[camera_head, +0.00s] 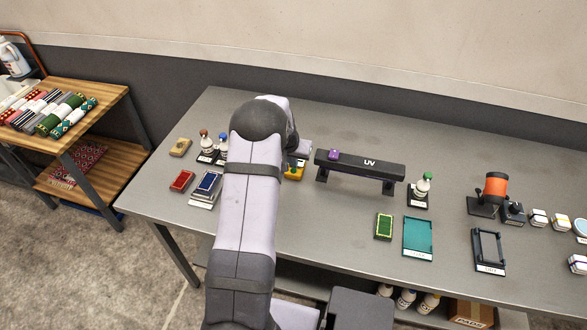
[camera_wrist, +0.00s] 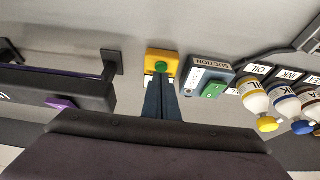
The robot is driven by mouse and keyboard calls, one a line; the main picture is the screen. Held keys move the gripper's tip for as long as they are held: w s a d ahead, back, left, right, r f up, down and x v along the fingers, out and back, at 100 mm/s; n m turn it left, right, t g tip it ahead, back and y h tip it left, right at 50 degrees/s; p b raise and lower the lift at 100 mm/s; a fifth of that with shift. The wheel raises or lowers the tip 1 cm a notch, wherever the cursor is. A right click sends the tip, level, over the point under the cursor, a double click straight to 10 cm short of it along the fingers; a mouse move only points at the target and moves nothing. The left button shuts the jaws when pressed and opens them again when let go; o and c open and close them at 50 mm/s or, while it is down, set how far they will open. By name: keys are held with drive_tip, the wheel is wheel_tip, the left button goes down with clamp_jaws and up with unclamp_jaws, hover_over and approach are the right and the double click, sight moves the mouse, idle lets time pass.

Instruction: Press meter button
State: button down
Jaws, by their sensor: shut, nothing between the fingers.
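A yellow box with a round green button (camera_wrist: 164,68), which looks like the meter, lies on the grey table in the wrist view. In the head view the yellow box (camera_head: 294,174) shows just right of my arm, partly hidden by it. My gripper (camera_wrist: 160,82) is shut and empty. Its fingertips appear just below the green button in the wrist view and overlap the box's lower edge. I cannot tell whether they touch it. In the head view my arm largely hides the gripper.
A black UV bar (camera_head: 375,170) on legs, with a purple piece on top, stands right of the box. A suction unit (camera_wrist: 207,78) with a green piece and several labelled bottles (camera_wrist: 258,98) stand on its other side. Trays and pads lie nearer the front edge.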

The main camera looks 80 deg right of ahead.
sight(293, 171)
wheel_tip(293, 171, up, 6)
drive_tip(key=p, duration=0.3)
idle(0.4)
idle(0.4)
